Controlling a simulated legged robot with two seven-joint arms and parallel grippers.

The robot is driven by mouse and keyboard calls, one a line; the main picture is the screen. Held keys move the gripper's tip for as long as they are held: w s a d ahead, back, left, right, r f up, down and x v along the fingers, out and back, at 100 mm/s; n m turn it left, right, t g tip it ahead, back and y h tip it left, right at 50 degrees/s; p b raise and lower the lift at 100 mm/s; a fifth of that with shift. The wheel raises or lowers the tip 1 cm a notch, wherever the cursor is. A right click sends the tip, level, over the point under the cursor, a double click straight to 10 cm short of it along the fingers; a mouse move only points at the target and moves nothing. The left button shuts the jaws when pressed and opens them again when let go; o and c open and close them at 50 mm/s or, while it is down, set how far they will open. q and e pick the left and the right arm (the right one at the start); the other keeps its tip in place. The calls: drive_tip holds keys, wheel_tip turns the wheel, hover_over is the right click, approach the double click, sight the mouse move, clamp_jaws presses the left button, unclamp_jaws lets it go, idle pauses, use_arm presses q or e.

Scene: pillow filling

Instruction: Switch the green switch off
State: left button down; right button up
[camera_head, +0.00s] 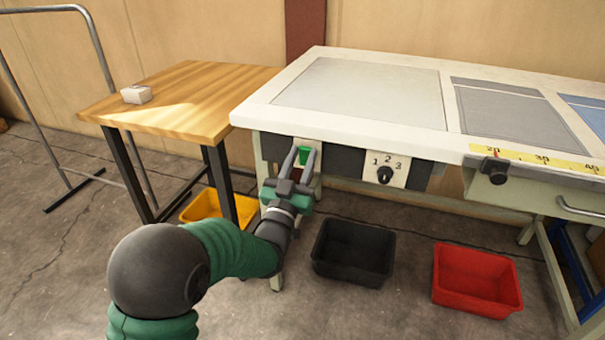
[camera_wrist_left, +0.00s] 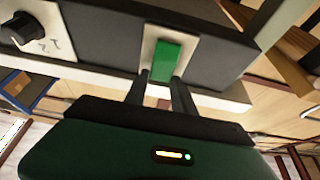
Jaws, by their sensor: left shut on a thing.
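The green switch (camera_head: 304,155) sits on a pale plate on the dark front panel of the white workbench. It also shows in the left wrist view (camera_wrist_left: 164,60) as a green rocker on its white plate. My left gripper (camera_head: 301,158) is at the switch, with its two fingers on either side of it. In the left wrist view the fingertips (camera_wrist_left: 160,76) reach the lower part of the switch. The left gripper is shut on the switch, though exact contact is hard to see. My right gripper is not in view.
A numbered dial (camera_head: 385,174) is right of the switch on the same panel. A black bin (camera_head: 353,252) and a red bin (camera_head: 477,280) stand on the floor below. A wooden table (camera_head: 185,97) with a small white box (camera_head: 137,95) stands left.

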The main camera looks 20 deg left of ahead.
use_arm(q)
drive_tip(key=shift+f, duration=0.1)
drive_tip(key=c, duration=1)
unclamp_jaws()
drive_tip(key=shift+s, duration=0.1)
drive_tip(key=shift+c, duration=0.2)
drive_tip(key=b+v, duration=1.4)
drive_tip(key=v, duration=0.2)
drive_tip(key=shift+s+f, duration=0.25)
drive_tip(key=shift+f, duration=0.05)
